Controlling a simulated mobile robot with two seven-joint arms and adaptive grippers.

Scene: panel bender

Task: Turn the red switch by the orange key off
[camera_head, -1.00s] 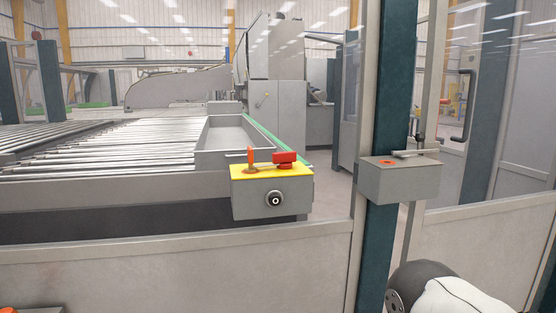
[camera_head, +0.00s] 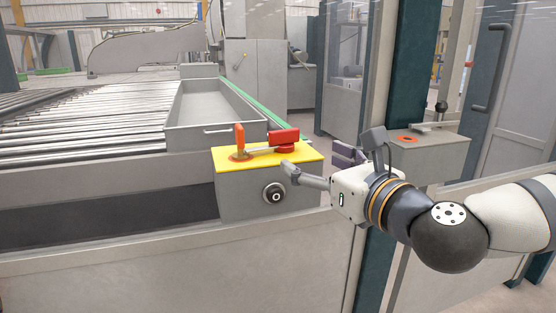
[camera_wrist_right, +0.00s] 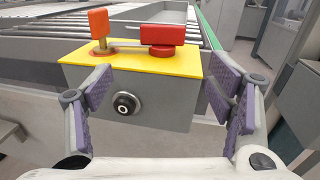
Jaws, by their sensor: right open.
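The red switch (camera_head: 284,138) sits on the yellow top of a grey control box (camera_head: 240,196), to the right of the upright orange key (camera_head: 239,141). A thin metal bar runs between key and switch. In the right wrist view the red switch (camera_wrist_right: 157,37) and the orange key (camera_wrist_right: 99,24) stand ahead of the fingers. My right gripper (camera_head: 318,166) is open and empty, just right of the box and close to its front right corner. In the right wrist view its purple-padded fingers (camera_wrist_right: 162,105) flank the box front, apart from the switch. My left gripper is not in view.
A round black knob (camera_head: 274,193) is on the box front. A second grey box (camera_head: 432,157) on a teal post stands at the right behind my arm. A roller conveyor (camera_head: 90,135) lies left. A grey barrier panel (camera_head: 180,270) spans the front.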

